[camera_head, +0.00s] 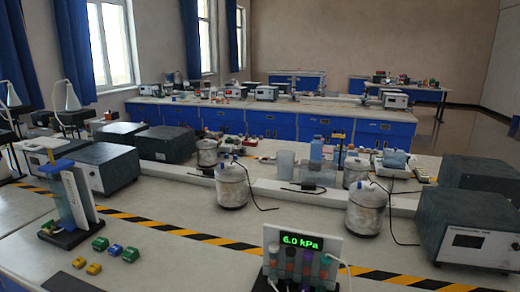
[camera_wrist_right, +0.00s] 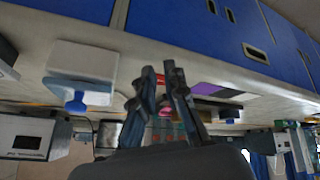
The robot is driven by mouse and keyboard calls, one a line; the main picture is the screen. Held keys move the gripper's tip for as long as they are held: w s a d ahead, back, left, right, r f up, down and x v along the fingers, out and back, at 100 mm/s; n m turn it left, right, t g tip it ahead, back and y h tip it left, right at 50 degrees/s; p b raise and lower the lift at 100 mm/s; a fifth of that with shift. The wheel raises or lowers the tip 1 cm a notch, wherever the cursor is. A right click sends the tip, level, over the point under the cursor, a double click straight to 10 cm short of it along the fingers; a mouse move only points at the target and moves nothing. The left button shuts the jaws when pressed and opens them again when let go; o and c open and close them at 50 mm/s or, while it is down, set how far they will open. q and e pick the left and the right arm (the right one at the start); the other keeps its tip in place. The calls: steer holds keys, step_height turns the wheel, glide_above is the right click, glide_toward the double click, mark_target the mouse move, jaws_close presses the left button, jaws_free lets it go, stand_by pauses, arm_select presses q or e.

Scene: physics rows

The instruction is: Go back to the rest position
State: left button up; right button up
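My left gripper is not in view, and no arm of mine shows in the head view. In the right wrist view my right gripper (camera_wrist_right: 160,68) shows as two dark fingers with a gap between their tips. Nothing is held between them. A small red and pink item shows behind the gap, apart from the fingers. The right wrist view is strongly turned, with blue cabinet fronts (camera_wrist_right: 210,30) along its top.
A pressure display (camera_head: 303,243) reading 6.0 kPa stands at the front edge. A blue and white stand (camera_head: 75,195) and several small green and yellow blocks (camera_head: 130,254) are at left.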

steer(key=s+d+f+m+g, duration=0.1)
steer(key=s+f+m+g, duration=0.2)
steer(key=s, duration=0.5)
steer(key=s+f+n+g+b, duration=0.1)
steer(key=s+f+b, duration=0.1)
steer(key=f, duration=1.5)
steer(key=s+f+b, duration=0.2)
steer(key=f, duration=1.5)
steer(key=s+d+f+g+b, duration=0.1)
steer(key=s+d+f, duration=0.2)
steer(key=s+f, duration=1)
steer(key=shift+s+f, duration=0.15)
steer(key=shift+s, duration=0.15)
steer(key=shift+d, duration=0.1)
